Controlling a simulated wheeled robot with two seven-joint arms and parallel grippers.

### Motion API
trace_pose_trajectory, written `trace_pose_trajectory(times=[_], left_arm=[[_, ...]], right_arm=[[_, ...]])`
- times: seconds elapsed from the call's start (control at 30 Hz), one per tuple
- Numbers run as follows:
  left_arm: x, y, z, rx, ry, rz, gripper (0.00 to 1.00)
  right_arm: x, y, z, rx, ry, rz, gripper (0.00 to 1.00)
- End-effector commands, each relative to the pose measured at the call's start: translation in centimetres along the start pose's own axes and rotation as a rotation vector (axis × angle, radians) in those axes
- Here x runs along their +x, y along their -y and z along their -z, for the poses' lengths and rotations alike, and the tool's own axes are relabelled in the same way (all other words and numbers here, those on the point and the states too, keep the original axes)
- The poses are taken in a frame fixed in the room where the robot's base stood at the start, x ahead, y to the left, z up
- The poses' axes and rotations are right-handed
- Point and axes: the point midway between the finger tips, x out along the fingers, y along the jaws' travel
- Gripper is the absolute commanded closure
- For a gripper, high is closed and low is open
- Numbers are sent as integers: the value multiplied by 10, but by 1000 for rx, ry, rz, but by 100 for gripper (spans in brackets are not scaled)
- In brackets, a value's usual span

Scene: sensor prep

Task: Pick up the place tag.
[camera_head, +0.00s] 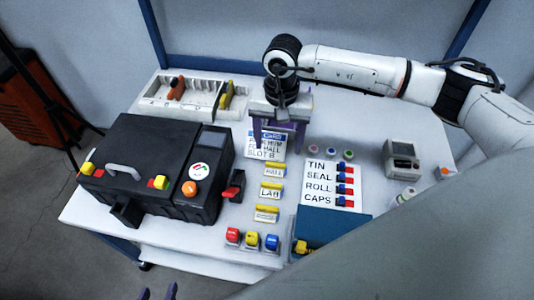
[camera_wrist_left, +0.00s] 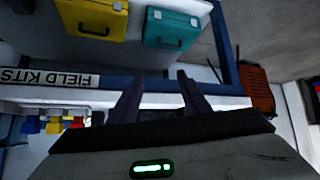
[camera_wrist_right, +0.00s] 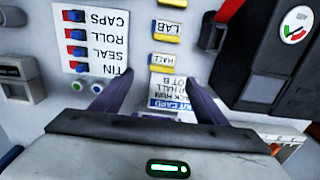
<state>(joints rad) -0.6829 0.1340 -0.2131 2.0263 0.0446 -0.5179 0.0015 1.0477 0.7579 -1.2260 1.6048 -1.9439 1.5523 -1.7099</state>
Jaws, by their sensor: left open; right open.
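Place tags with yellow tops stand in a column on the white table: one reading HALL (camera_head: 273,171), one reading LAB (camera_head: 271,191) and a third (camera_head: 266,213) whose word I cannot read. In the right wrist view, the HALL tag (camera_wrist_right: 161,64) lies just beyond the kit card (camera_wrist_right: 170,92), which mentions HALL and slot B. My right gripper (camera_head: 279,146) is open and empty above the kit card, behind the HALL tag. Its fingers spread on either side of the card in the right wrist view. My left gripper (camera_head: 157,292) is open and empty at the bottom edge, off the table.
A black case (camera_head: 150,165) stands left of the tags. A white switch panel (camera_head: 332,185) reading TIN, SEAL, ROLL, CAPS lies right. Red, yellow and blue buttons (camera_head: 252,240) sit in front. A divided white tray (camera_head: 190,95) and a grey device (camera_head: 402,158) are behind.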

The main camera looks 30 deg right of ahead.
Motion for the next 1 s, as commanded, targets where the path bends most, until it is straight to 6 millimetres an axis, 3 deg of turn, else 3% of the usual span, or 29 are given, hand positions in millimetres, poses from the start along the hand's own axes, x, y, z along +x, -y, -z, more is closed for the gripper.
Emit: trace_pose_trajectory(times=[0.27, 0.7, 1.0], left_arm=[[-1, -3, -18, -6, 32, -4, 57], [2, -2, -11, -6, 12, -5, 57], [2, -2, -7, -5, 5, -5, 57]], right_arm=[[41, 0, -1, 0, 4, -3, 33], [94, 8, 8, 0, 3, -2, 33], [98, 9, 8, -1, 1, 1, 33]])
